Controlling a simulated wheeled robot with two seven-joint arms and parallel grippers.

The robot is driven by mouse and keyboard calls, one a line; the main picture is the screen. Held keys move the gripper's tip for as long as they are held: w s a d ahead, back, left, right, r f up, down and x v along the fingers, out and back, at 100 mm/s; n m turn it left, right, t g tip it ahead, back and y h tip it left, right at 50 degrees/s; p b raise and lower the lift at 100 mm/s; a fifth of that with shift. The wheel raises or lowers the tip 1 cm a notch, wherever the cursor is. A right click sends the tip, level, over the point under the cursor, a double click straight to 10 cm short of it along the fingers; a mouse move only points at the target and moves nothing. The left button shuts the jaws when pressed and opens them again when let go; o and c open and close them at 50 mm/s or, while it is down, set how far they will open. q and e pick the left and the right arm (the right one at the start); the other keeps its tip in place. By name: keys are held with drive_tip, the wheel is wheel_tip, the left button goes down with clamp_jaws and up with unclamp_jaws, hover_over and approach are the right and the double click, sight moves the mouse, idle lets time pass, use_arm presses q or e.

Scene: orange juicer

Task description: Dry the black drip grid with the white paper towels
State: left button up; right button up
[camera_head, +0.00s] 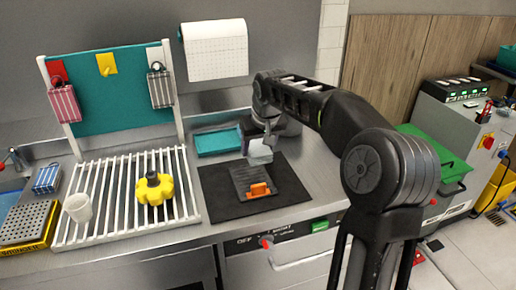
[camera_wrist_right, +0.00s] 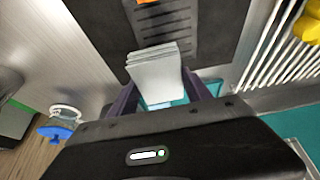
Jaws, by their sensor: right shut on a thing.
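The drip grid (camera_head: 251,180) is a dark slotted plate with an orange block (camera_head: 259,190) at its front end. It lies flat on a black mat (camera_head: 219,196) on the steel counter. My right gripper (camera_head: 262,142) is shut on a small stack of white paper towels (camera_head: 260,154), held near the grid's far end. The towels (camera_wrist_right: 156,76) also show between the fingers in the right wrist view, overlapping the slotted grid (camera_wrist_right: 168,28). I cannot tell whether they touch it. My left gripper is not in view.
A teal tray (camera_head: 218,140) sits behind the mat. To the left, a white slatted rack (camera_head: 110,205) holds a yellow-and-black knob-like part (camera_head: 154,190) and a white cup (camera_head: 78,207). A white paper roll (camera_head: 216,50) hangs on the wall. My right arm covers the counter's right side.

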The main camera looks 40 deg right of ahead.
drive_tip(key=shift+r+p, duration=0.55)
drive_tip(key=shift+r, duration=0.45)
drive_tip(key=shift+f, duration=0.1)
